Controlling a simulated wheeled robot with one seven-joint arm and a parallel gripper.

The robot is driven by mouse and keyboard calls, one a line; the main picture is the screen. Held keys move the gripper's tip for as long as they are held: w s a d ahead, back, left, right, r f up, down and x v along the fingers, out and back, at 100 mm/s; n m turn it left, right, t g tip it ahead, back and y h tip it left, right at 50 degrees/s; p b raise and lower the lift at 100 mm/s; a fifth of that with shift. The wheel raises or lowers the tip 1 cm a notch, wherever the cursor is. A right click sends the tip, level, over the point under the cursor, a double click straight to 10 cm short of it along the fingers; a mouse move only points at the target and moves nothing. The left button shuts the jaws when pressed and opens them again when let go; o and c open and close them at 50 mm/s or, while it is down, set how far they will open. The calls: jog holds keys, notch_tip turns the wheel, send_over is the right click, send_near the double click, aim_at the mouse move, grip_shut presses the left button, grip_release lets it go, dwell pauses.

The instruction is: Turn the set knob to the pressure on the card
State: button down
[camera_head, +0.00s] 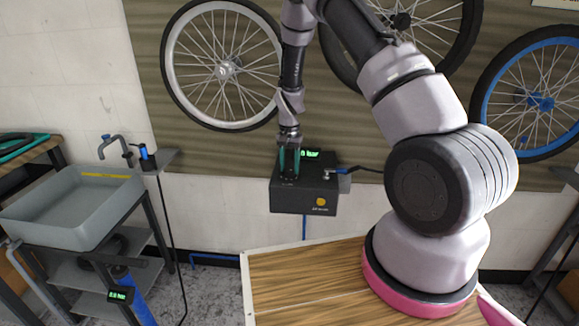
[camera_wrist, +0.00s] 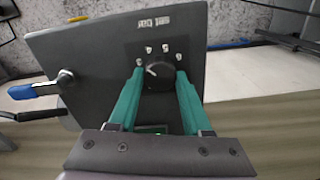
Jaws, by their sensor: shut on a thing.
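A dark box (camera_head: 305,200) is mounted low on the wall, with a green lit display (camera_head: 310,154) on top that is partly hidden and ends in "bar". In the wrist view, the round black set knob (camera_wrist: 158,78) sits on the box's face under a white "set bar" label (camera_wrist: 153,22). Its white pointer line aims up and left, toward the leftmost of several small marks. My gripper (camera_head: 289,176) is over the box, its green fingers shut on the knob from both sides. I cannot make out a card with a pressure on it.
A lever with a blue handle (camera_wrist: 22,92) sticks out beside the box. A wooden bench top (camera_head: 300,280) is in front. A grey basin (camera_head: 75,205) and a small green display (camera_head: 119,295) are at left. Bicycle wheels (camera_head: 228,70) hang on the wall behind my arm.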

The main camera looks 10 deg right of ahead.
aim_at(290, 168)
jog(key=shift+m, duration=0.3)
dwell(0.4)
jog(key=shift+c, duration=1.7)
grip_release()
jog(key=shift+r, duration=0.1)
notch_tip(290, 168, up, 11)
